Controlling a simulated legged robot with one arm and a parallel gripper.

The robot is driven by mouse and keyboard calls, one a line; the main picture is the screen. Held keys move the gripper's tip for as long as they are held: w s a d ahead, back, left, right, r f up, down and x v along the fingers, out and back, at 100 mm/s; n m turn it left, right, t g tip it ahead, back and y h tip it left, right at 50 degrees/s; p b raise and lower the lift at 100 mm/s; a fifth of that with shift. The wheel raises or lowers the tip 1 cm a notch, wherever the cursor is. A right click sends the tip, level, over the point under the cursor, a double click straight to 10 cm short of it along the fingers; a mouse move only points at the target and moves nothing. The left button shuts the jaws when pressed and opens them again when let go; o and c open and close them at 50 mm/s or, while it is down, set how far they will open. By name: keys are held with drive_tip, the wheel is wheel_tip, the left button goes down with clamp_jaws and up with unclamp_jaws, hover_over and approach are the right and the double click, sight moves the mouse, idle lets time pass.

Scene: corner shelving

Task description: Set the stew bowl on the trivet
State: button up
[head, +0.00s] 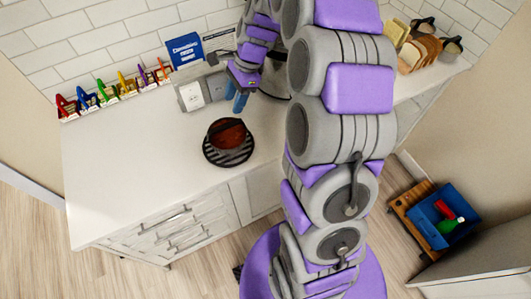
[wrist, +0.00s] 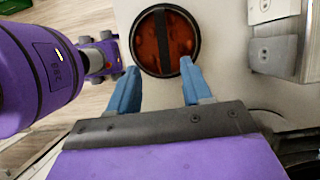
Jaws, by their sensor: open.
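The stew bowl (head: 226,133), dark with red-brown contents, sits on the black slatted trivet (head: 229,157) on the white counter. Slats of the trivet show around the bowl's near side. In the wrist view the bowl (wrist: 150,42) is seen from above, with a dark bar across its middle. The trivet cannot be told apart from the dark rim there. My gripper (head: 239,104) is behind and slightly right of the bowl. Its blue fingers (wrist: 159,65) are spread and empty, with the tips near the bowl's edge in the wrist view.
A white and grey box pair (head: 203,92) stands behind the trivet, near a blue box (head: 185,52). A rack of coloured items (head: 113,90) lines the wall. Bread slices (head: 418,52) stand at the right. The counter's left part is clear. A blue bin (head: 440,215) is right, below.

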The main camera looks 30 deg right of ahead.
drive_tip(key=s+a+r+n+h, duration=0.1)
drive_tip(key=s+a+r+n, duration=0.15)
drive_tip(key=s, duration=0.35)
drive_tip(key=s+a+r+n+g, duration=0.1)
drive_tip(key=s+a+r+n, duration=0.1)
drive_tip(key=s+n, duration=0.25)
drive_tip(key=s+a+r+n+h, duration=0.1)
drive_tip(key=s+a+r+n, duration=0.15)
drive_tip(key=s, duration=0.35)
drive_tip(key=s+d+f+n+h, duration=0.1)
drive_tip(key=s+n, duration=0.7)
drive_tip(key=s, duration=0.9)
drive_tip(key=shift+s+d+f+g+h, duration=0.15)
drive_tip(key=shift+d+f+g+h, duration=0.2)
drive_tip(key=shift+d+h, duration=0.35)
drive_tip(key=shift+n, duration=0.25)
drive_tip(key=shift+f, duration=0.15)
